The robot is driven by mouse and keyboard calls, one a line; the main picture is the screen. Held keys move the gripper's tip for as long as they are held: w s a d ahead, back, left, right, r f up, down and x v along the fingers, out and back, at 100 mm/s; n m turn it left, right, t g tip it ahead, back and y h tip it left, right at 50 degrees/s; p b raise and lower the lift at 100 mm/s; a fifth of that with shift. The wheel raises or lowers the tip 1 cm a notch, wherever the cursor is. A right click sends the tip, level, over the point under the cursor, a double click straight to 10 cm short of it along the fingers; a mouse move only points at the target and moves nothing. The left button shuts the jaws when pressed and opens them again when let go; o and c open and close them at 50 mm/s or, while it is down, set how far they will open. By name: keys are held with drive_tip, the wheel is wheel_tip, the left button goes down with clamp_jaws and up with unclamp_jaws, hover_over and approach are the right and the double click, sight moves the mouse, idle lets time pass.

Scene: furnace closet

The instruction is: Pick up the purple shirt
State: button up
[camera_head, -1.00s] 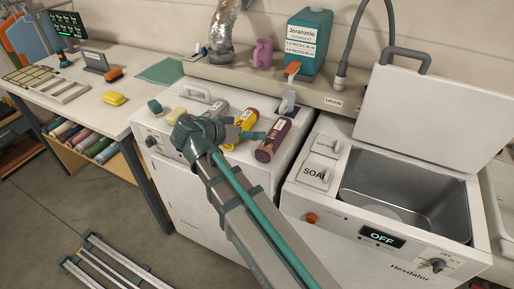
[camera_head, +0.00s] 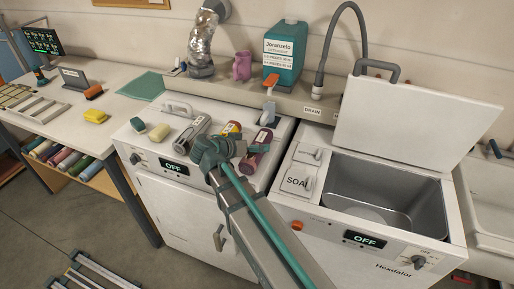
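The purple shirt (camera_head: 261,140) looks like a dark purple roll with a pale label, lying on top of the left white machine (camera_head: 150,149). Part of the roll is hidden behind the fingers. The fingers are small and seen from behind, so I cannot tell whether they are open or touching the roll. A yellow roll (camera_head: 231,128) lies just left of it, partly covered by my arm.
Behind are a pink jug (camera_head: 242,66) and a teal detergent bottle (camera_head: 286,55) on a ledge. At right, a washer with an open lid (camera_head: 415,118) shows its empty metal tub (camera_head: 385,190).

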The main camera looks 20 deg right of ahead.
drive_tip(key=shift+w+d+f, duration=0.1)
drive_tip(key=c, duration=1.4)
drive_tip(key=shift+r, duration=0.2)
